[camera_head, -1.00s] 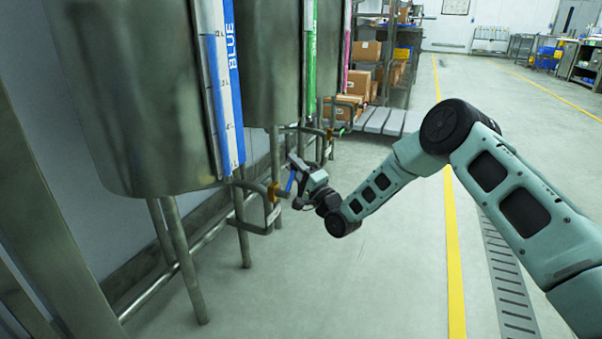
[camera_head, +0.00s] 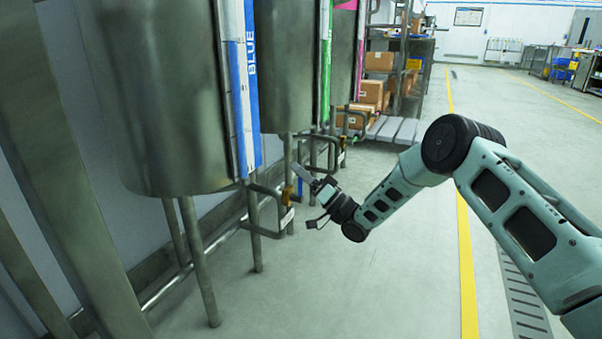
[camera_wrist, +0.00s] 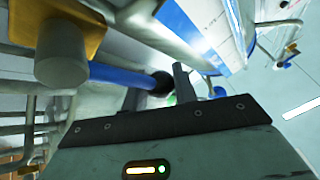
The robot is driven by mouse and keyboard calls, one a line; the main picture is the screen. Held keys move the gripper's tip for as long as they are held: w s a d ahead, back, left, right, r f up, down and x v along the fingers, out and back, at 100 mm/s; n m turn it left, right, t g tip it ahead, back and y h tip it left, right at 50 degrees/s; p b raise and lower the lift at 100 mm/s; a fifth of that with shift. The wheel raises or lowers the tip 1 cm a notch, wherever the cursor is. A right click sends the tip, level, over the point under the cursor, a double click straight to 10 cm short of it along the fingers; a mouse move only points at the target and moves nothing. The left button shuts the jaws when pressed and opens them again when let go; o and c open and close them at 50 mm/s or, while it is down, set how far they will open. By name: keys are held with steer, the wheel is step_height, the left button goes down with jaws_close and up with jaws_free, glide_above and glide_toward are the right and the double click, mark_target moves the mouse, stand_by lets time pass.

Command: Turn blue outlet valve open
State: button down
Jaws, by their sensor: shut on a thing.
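The blue outlet valve has a brass-coloured body (camera_head: 287,194) on the pipe below the tank marked BLUE (camera_head: 165,95). In the wrist view its blue handle (camera_wrist: 118,75) runs right from the brass part (camera_wrist: 88,35) to a dark end (camera_wrist: 161,82). My gripper (camera_wrist: 157,88) is shut on the handle near that dark end, with one finger on each side. In the head view my gripper (camera_head: 308,184) is just right of the valve, and it hides most of the handle there.
Bent outlet pipes (camera_head: 268,228) and tank legs (camera_head: 198,265) stand close left of my gripper. A tank with a green strip (camera_head: 325,60) stands behind. Cardboard boxes (camera_head: 378,62) sit on shelves at the back. The floor right of my arm is clear.

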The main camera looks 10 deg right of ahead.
steer(key=shift+s+a+f+n+g+y, duration=0.1)
steer(key=shift+s+n+g+y, duration=0.15)
steer(key=shift+n+g, duration=0.2)
steer(key=c, duration=1.1)
jaws_free()
steer(key=p+v, duration=0.6)
steer(key=v, duration=1.1)
steer(key=shift+s+f, duration=0.1)
